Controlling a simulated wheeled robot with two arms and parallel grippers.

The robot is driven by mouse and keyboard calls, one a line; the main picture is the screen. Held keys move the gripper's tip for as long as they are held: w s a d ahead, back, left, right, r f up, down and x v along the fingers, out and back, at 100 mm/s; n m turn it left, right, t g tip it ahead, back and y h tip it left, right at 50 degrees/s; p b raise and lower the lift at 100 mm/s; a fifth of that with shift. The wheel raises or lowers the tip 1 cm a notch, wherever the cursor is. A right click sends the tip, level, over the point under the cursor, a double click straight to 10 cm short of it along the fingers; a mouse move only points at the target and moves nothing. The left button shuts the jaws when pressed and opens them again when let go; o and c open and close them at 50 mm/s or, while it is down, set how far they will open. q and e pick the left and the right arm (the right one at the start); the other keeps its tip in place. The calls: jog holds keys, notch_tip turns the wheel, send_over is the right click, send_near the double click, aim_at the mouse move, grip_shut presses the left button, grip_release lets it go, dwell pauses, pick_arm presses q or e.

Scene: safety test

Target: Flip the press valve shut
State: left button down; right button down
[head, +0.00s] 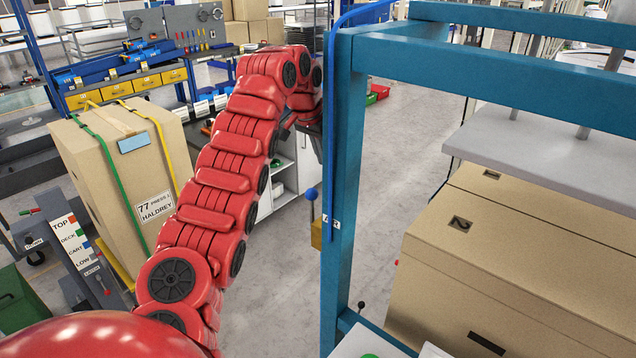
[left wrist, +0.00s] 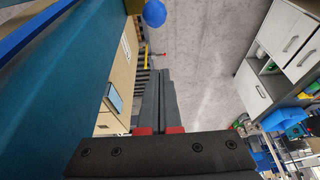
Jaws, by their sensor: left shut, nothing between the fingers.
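The valve appears to be the small yellow body (head: 317,234) on the blue press post, with a lever ending in a blue ball knob (head: 312,193) that points up. In the left wrist view the knob (left wrist: 154,13) shows at the top edge, and part of the yellow body is cut off beside it. My left gripper (left wrist: 160,75) is shut and empty, its fingertips apart from the knob in the picture. My right gripper is in neither view.
The blue press frame (head: 345,180) stands close to my left wrist; a blue hose runs down its post. Large cardboard boxes (head: 530,260) sit at the right. A strapped carton (head: 115,180) stands at the left. Grey floor (head: 285,250) is clear between the arm and post.

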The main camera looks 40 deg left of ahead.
aim_at(312, 210)
pick_arm(q)
notch_tip(312, 210, down, 7)
jog(key=s+p, duration=0.1)
jog(key=p, duration=0.3)
jog(key=shift+s+r, duration=0.2)
jog(key=shift+s, duration=0.05)
jog(key=shift+a, duration=0.1)
jog(key=shift+f, duration=0.1)
